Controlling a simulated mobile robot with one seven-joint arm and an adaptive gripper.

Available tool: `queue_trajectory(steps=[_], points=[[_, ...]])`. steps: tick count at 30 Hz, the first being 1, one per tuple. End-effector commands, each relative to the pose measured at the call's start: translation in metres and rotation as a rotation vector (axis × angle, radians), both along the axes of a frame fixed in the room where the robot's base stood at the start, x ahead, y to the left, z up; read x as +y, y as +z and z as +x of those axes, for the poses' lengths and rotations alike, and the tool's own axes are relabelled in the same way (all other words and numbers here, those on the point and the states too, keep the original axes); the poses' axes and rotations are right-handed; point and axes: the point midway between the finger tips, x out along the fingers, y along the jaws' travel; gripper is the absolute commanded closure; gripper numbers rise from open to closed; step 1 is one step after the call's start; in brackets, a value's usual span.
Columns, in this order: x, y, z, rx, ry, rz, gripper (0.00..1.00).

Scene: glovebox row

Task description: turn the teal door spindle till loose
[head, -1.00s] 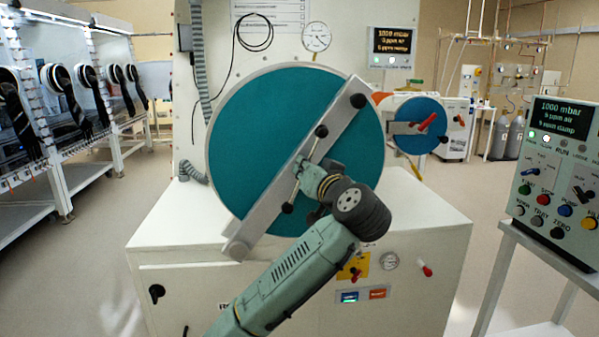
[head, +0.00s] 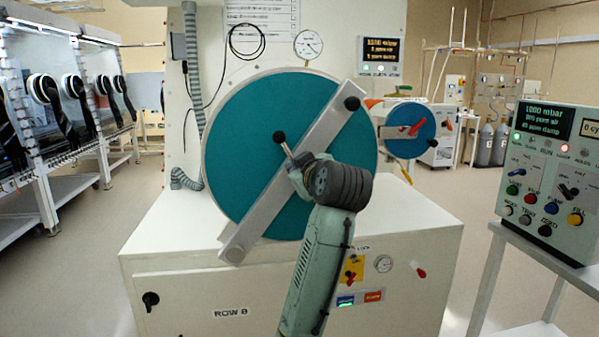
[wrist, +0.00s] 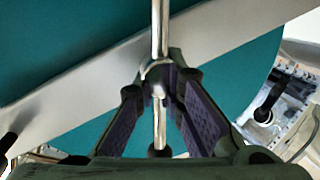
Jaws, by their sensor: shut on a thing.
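The round teal door (head: 245,130) stands upright on the front of a white cabinet, with a grey bar (head: 325,128) slanting across it from upper right to lower left. The door's spindle is a thin metal cross-handle at the bar's middle. One black-knobbed end (head: 279,136) shows, pointing up and left; my wrist hides the rest in the head view. My gripper (head: 298,165) is shut on the spindle. In the wrist view the spindle rod (wrist: 160,30) runs upright between the fingers (wrist: 160,78), which close around it near its middle.
A smaller blue door (head: 408,130) with a red handle stands behind at right. A control console (head: 552,175) on a stand is at the right. Glovebox ports with black gloves (head: 45,90) line the left. The floor between is clear.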

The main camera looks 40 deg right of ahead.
Motion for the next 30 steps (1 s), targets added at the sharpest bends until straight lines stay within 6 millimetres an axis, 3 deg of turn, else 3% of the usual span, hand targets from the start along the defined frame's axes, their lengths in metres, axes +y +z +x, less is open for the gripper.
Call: queue_trajectory(steps=[30], points=[[0.0033,-0.0076,0.0015,0.508,-0.001,-0.826,1.00]])
